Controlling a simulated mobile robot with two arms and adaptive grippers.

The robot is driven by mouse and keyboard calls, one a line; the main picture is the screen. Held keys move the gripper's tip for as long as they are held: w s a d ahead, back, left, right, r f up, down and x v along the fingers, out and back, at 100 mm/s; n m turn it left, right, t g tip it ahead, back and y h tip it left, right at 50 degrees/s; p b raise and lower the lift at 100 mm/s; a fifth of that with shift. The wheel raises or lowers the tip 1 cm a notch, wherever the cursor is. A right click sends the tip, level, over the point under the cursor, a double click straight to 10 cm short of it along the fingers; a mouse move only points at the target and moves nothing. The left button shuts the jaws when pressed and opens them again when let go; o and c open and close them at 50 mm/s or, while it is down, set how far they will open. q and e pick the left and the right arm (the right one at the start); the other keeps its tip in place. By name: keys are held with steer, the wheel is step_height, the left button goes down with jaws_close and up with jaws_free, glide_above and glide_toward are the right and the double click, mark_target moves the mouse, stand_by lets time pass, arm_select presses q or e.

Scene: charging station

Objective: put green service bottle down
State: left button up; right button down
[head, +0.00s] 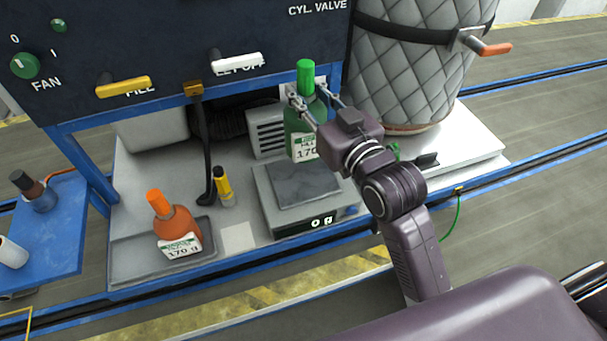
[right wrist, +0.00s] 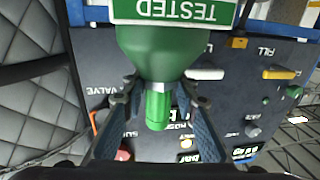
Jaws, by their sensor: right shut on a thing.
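The green service bottle (head: 303,143) is upright, with a green cap and a white label. My right gripper (head: 308,93) is shut on its neck. In the right wrist view the bottle (right wrist: 155,48) appears upside down, with its neck between the two fingers (right wrist: 165,92). In the head view, the bottle's lower end appears at the back edge of the grey scale's plate (head: 305,187). The scale display reads 0 g; I cannot tell the gap under the bottle. My left gripper is not in view.
An orange bottle (head: 177,226) stands in a grey tray (head: 130,262) at the left. A yellow-and-black marker-like item (head: 224,188) stands near a black hose. The control panel (head: 180,40) overhangs behind. A quilted cylinder (head: 405,65) stands on a white platform (head: 465,145) at the right.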

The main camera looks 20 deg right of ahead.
mark_target(305, 62)
steer(key=shift+y, duration=0.3)
steer(key=w+r, duration=0.2)
steer(key=r, duration=0.3)
steer(key=shift+w+r, duration=0.15)
steer(key=shift+w, duration=0.25)
steer(key=shift+n, duration=0.3)
steer(key=f, duration=1.3)
steer(key=shift+w+d+f+p, duration=0.15)
steer(key=shift+w+d+p, duration=0.1)
steer(key=shift+p, duration=0.15)
steer(key=shift+f, duration=2.75)
steer(key=c, duration=1.3)
jaws_free()
steer(key=shift+a+f, duration=0.1)
